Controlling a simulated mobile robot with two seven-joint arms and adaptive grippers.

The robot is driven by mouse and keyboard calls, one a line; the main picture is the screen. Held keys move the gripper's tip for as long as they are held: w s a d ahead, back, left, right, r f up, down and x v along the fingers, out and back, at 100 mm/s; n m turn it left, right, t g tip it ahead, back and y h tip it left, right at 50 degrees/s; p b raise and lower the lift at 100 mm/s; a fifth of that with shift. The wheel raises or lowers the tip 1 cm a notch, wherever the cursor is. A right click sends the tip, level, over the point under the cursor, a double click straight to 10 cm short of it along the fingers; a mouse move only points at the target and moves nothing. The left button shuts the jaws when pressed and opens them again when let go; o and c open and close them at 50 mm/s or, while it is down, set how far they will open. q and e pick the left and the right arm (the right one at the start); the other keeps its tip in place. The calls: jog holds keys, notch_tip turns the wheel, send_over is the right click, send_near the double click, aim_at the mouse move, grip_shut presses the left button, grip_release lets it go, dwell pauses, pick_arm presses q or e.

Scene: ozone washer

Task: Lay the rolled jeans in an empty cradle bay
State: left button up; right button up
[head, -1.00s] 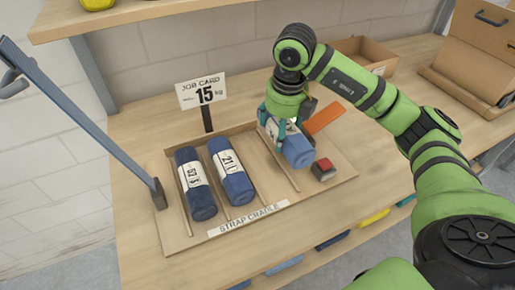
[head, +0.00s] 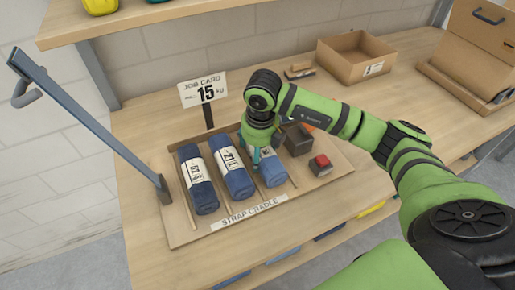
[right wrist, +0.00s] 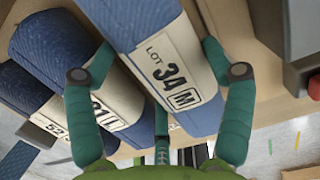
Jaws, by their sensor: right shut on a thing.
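My right gripper (head: 262,156) is shut on a rolled pair of blue jeans (head: 273,174) with a white paper band. In the right wrist view the band on this roll (right wrist: 120,20) reads "LOT 34 M", with green fingers (right wrist: 158,55) on both sides of it. The roll is in or just over the third bay of the strap cradle (head: 180,238), lined up with its neighbours; whether it touches the floor is hidden. Two other rolls, marked 52 (head: 199,185) and 21 (head: 233,172), lie in the bays to its left. My left gripper is not in view.
A dark block (head: 299,140) and a red-topped box (head: 320,165) sit right of the held roll. A job card (head: 204,92) reading 15 kg stands behind the cradle. A blue-grey lever (head: 90,120) rises at left. An open carton (head: 356,60) stands at the back.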

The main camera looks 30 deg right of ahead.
jog(key=shift+f, duration=0.2)
jog(key=o, duration=1.4)
jog(key=shift+r, duration=0.1)
jog(key=shift+c, duration=0.2)
jog(key=shift+r, duration=0.5)
notch_tip(320, 180, up, 11)
jog(key=s+b, duration=0.1)
jog(key=b, duration=0.1)
jog(key=shift+s+b, duration=0.25)
jog(key=shift+b, duration=0.1)
jog(key=shift+r, duration=0.1)
